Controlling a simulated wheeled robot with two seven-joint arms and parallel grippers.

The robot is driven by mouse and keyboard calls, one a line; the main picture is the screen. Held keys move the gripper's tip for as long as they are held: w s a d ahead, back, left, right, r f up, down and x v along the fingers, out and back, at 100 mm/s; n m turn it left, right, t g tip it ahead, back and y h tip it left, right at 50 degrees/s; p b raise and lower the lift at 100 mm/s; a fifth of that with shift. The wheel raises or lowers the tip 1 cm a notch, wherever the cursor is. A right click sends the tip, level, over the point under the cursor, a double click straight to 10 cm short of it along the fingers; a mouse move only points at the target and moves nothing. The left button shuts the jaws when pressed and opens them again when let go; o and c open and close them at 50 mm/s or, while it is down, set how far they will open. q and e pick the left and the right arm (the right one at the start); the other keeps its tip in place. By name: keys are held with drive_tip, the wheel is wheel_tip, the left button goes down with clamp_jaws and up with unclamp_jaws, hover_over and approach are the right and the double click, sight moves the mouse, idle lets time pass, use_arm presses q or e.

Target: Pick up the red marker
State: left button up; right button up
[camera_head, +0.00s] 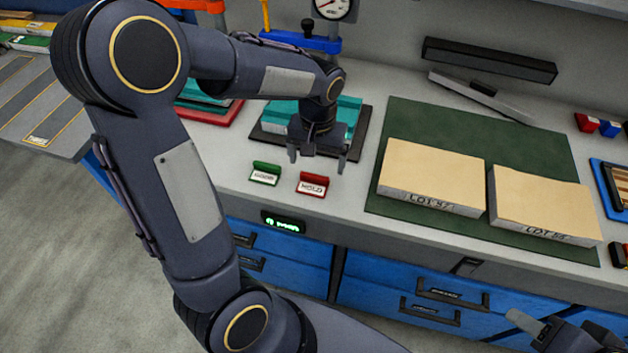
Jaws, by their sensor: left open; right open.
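The red marker (313,184), a small tent-shaped block with a white label reading HOLD, stands on the light worktop near its front edge. A similar green marker (265,173) with a white label stands just left of it. My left gripper (317,161) points down with its fingers apart, above and slightly behind the red marker, and nothing shows between them. Whether it touches the marker is not visible, but a gap appears between them. My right gripper (527,326) is low at the bottom right corner, in front of the drawers, partly cut off by the frame.
A dark green mat (408,132) holds two tan-topped panels (430,172) to the right. Teal pieces on a black tray (363,123) lie behind my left gripper. A dial gauge (333,8) stands at the back. Blue drawers (385,290) are below the worktop edge.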

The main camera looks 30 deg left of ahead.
sight(315, 175)
use_arm(q)
drive_tip(key=f, duration=0.5)
drive_tip(key=shift+a+f, duration=0.25)
drive_tip(key=shift+f, duration=0.15)
drive_tip(key=c, duration=1.1)
drive_tip(key=shift+r, duration=0.15)
